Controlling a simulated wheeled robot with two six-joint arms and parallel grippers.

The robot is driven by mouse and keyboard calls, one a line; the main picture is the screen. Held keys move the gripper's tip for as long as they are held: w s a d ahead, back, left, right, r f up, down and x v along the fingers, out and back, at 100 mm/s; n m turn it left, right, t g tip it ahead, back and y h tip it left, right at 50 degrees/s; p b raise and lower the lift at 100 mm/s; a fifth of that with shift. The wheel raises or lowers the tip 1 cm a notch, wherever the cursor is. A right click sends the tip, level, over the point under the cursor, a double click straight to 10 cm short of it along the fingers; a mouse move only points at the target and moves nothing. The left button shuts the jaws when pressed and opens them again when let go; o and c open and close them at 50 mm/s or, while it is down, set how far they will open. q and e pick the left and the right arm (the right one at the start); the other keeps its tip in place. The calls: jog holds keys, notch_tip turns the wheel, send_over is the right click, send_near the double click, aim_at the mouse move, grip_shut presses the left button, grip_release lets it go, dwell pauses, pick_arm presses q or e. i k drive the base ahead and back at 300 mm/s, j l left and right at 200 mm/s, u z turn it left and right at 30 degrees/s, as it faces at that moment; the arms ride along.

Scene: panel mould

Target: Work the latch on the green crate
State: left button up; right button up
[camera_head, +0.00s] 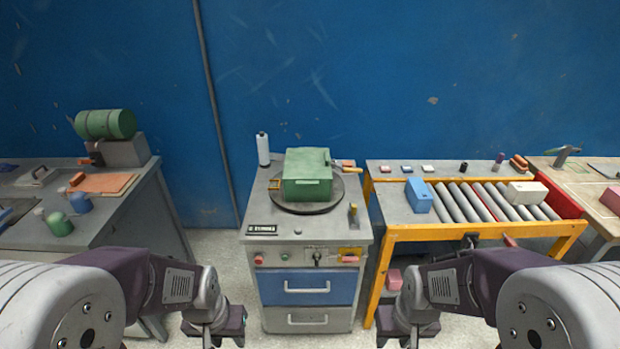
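The green crate (306,188) sits closed on a dark round turntable (300,208) on top of a grey cabinet in the middle. No latch stands out clearly on its visible faces. A small handle-like part with a yellow-orange end (352,171) shows at its right, and I cannot tell if it belongs to the crate. My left gripper (228,326) is low at the left of the cabinet, and my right gripper (397,328) is low at its right. Both are well apart from the crate. Their fingers are too dark and small to read as open or shut.
A yellow-framed roller table (480,234) with a blue box (418,196) stands close at right. A grey bench (110,225) stands at left.

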aim_at(356, 169)
jog(key=i+l+u, duration=0.25)
jog(key=l+u, duration=0.15)
jog(key=l, duration=0.25)
jog(key=i+l+u, duration=0.15)
jog(key=l+u, duration=0.3)
jog(key=l, duration=0.25)
jog(key=l+u, duration=0.4)
jog(key=l, duration=0.3)
jog(key=l+u, duration=0.45)
jog(key=l, duration=0.3)
jog(key=k+l+u, duration=0.25)
jog(key=l+u, duration=0.15)
jog(key=l, duration=0.3)
jog(key=i+j, duration=0.3)
jog(key=i, duration=0.1)
